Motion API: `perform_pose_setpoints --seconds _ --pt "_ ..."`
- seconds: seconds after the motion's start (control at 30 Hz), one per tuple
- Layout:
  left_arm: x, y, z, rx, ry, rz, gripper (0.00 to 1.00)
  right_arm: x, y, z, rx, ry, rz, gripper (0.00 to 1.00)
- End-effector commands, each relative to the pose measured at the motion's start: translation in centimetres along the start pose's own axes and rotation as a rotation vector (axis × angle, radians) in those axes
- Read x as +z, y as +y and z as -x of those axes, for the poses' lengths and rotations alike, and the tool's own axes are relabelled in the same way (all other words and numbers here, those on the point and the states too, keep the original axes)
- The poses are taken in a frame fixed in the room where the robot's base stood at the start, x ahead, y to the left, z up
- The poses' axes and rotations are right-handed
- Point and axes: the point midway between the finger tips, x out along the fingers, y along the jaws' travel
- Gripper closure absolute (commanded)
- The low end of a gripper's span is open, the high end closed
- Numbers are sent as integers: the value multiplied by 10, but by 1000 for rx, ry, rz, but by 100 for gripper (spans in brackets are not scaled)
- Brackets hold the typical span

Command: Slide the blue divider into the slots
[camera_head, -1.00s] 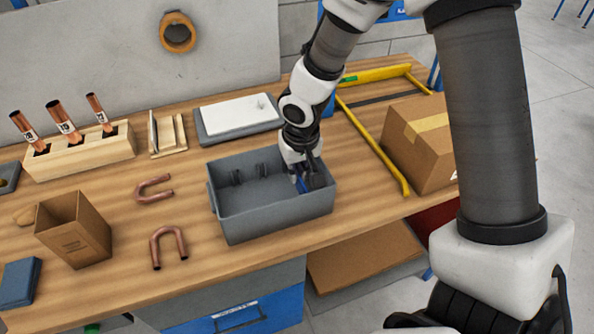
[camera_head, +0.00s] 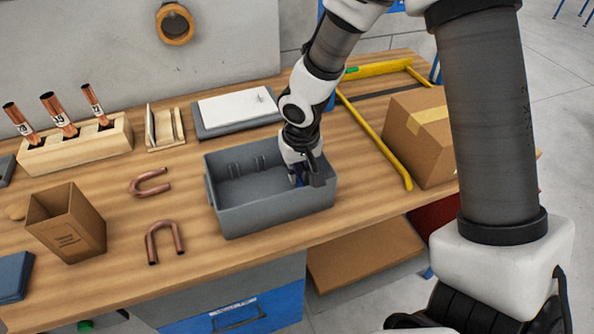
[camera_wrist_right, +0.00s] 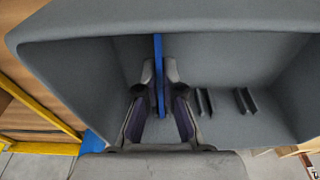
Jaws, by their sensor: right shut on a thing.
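The grey bin (camera_head: 275,219) stands on the wooden bench. My right gripper (camera_head: 303,179) reaches down inside its right part. In the right wrist view my right gripper (camera_wrist_right: 160,88) is shut on the blue divider (camera_wrist_right: 159,75), which shows edge-on as a thin upright strip between the fingers. The divider's lower part is hidden by the fingers, and I cannot tell whether its edges sit in a slot. Dark slot ribs (camera_wrist_right: 204,102) stand on the bin wall beside the gripper, and they also show on the far wall in the head view (camera_head: 257,163). My left gripper is not in view.
Two copper U-bends (camera_head: 164,241) and an open cardboard box (camera_head: 68,228) lie left of the bin. A wooden block with copper tubes (camera_head: 75,148) and a white plate (camera_head: 237,106) are behind. A yellow frame (camera_head: 378,140) and a closed carton (camera_head: 421,137) are at right.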

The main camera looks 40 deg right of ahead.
Motion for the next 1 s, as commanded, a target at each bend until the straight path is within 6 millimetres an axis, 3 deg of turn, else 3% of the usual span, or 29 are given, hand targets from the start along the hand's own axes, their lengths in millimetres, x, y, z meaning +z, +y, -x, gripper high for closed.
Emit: perform_pose_setpoints --seconds 0.07,0.17,0.2,0.57,0.67,1.0 --pt "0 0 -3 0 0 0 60 0 0 -3 0 0 0 100" --pt "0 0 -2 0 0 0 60 0 0 -2 0 0 0 66" --pt "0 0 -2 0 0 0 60 0 0 -2 0 0 0 65" --pt "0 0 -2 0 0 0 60 0 0 5 1 3 0 65" --pt "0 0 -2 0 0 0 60 -1 0 22 1 5 -2 65" --pt "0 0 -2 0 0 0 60 -1 0 103 0 5 0 65"
